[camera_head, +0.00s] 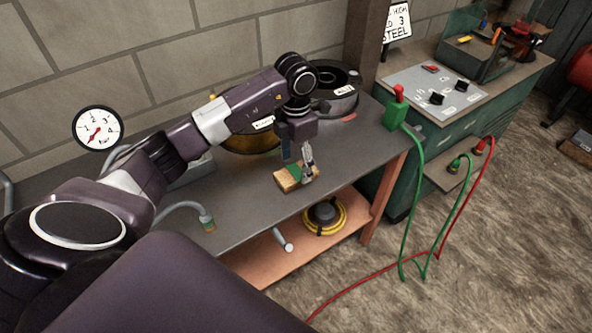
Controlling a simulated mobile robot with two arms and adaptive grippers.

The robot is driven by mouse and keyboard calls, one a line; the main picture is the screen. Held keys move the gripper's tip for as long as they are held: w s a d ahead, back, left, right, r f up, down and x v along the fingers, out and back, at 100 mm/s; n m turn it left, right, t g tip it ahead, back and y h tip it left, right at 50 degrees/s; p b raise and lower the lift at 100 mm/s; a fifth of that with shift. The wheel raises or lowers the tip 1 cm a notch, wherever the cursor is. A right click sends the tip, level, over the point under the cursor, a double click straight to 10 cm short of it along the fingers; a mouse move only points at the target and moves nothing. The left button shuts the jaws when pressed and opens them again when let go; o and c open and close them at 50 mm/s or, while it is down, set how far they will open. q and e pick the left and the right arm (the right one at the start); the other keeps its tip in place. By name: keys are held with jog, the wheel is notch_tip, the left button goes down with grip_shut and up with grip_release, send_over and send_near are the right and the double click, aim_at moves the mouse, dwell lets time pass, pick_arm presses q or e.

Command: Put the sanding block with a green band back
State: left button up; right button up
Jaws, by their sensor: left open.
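The sanding block (287,183) is a tan block with a green band, lying on the grey workbench top (240,205) near its front edge. My left gripper (300,170) points down over the block, with its fingers open. One finger overlaps the block's right end in this view. I cannot tell whether it touches the block. Part of the block is hidden behind the gripper. My right gripper is not in view.
Behind my left arm are a brass-coloured round pan (250,143) and a dark round container (335,91), both labelled. A bent grey hose (185,205) lies at left. A green cabinet (440,125) with a control panel stands at right.

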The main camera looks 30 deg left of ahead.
aim_at(296, 172)
pick_arm(q)
notch_tip(296, 172, up, 9)
jog(key=shift+b, duration=0.45)
